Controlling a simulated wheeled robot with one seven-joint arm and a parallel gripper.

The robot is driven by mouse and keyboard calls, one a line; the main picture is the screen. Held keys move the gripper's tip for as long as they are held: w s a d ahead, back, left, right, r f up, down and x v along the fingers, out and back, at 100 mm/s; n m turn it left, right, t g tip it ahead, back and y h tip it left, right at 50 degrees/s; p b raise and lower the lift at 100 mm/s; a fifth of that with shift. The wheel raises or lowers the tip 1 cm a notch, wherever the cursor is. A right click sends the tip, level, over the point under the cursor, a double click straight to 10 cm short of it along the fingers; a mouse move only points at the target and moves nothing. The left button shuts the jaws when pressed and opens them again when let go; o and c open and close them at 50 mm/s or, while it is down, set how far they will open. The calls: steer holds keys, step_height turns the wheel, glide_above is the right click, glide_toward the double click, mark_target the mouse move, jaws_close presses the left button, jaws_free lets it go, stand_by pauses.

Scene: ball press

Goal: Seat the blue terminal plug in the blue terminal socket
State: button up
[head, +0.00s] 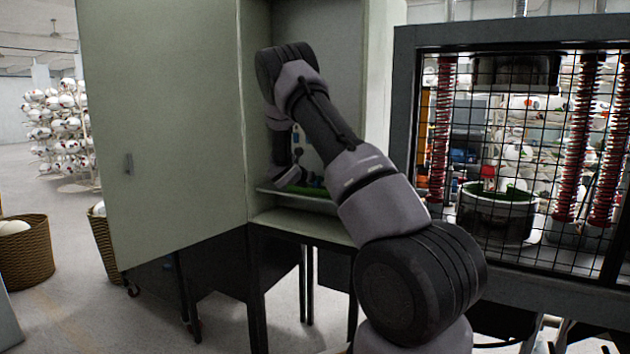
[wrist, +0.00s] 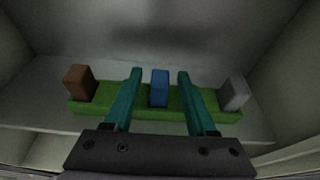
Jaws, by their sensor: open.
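In the wrist view a blue block (wrist: 159,88), which looks like the blue terminal plug, stands upright on a green strip (wrist: 146,114) on a cabinet shelf. My gripper (wrist: 159,73) is open, with one teal finger on each side of the blue block and a gap to both. It is not closed on it. In the head view my arm reaches into the open cabinet and hides most of the shelf; only a bit of the green strip (head: 305,190) shows. I cannot make out a blue terminal socket.
A brown block (wrist: 80,83) and a grey block (wrist: 233,93) stand at the strip's left and right ends. Cabinet walls close in on both sides. The cabinet door (head: 165,130) stands open at left. A caged press (head: 520,150) with red springs stands at right.

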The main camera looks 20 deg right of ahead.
steer(key=v, duration=1.2)
steer(key=s+d+r+m+g+y, duration=0.1)
steer(key=s+r+m+g+y, duration=0.15)
steer(key=s+m, duration=0.35)
steer(key=s+r+m+g+y, duration=0.1)
steer(key=s+r+m, duration=0.35)
steer(key=s, duration=0.35)
steer(key=s+d+r+m+g+y, duration=0.1)
steer(key=s+r+m+g, duration=0.15)
steer(key=s+m, duration=0.45)
steer(key=s+a+r+m+t+y, duration=0.2)
steer(key=s+a+m, duration=0.4)
steer(key=s, duration=0.4)
steer(key=s+a+r+m+t+y, duration=0.2)
steer(key=s+a+r+m+y, duration=0.3)
steer(key=s+a, duration=0.4)
steer(key=shift+s+m+y, duration=0.65)
steer(key=shift+s+y, duration=0.3)
steer(key=shift+s, duration=0.15)
steer(key=shift+d, duration=0.1)
